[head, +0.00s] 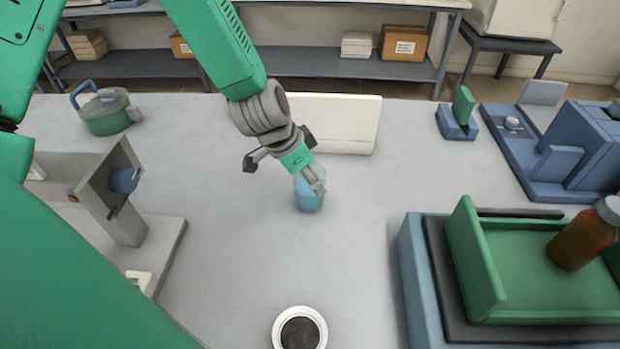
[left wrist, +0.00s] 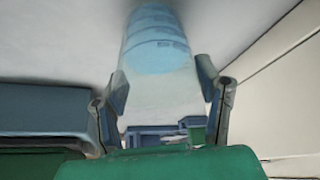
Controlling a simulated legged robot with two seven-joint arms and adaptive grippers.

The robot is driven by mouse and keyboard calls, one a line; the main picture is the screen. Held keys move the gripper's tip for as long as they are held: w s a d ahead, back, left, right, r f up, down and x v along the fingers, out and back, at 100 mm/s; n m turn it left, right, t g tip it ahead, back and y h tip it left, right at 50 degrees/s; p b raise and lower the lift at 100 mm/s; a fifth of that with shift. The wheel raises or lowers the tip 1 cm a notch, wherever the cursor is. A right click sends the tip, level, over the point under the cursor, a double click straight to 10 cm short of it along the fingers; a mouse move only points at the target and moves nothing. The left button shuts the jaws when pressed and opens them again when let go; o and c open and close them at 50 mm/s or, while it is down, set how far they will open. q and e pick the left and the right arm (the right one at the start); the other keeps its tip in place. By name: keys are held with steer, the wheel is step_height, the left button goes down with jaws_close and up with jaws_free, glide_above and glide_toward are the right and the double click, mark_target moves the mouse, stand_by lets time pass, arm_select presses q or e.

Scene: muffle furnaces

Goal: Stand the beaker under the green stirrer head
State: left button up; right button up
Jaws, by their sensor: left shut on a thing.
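The beaker (head: 308,196), clear with blue contents, is in the middle of the table in the head view, in front of a white panel. My left gripper (head: 314,182) is shut on it from above. In the left wrist view the see-through beaker (left wrist: 157,45) is between the two fingers (left wrist: 160,108). I cannot tell whether its base touches the table. I cannot make out a green stirrer head for certain. A grey stand (head: 120,195) with a blue part on its upright is at the left. My right gripper is not in view.
A white panel (head: 335,122) stands behind the beaker. A green pot (head: 108,112) is at the back left. A black-topped round dish (head: 300,330) is at the front. A green tray (head: 535,265) with a brown jar (head: 582,240) is at the right. The table between is clear.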

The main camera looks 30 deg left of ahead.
arm_select(q)
steer(key=shift+a+f, duration=0.1)
steer(key=shift+f, duration=0.45)
steer(key=shift+w+a, duration=0.1)
steer(key=shift+a, duration=0.2)
steer(key=o, duration=1.4)
steer(key=shift+a, duration=0.1)
steer(key=shift+c, duration=0.2)
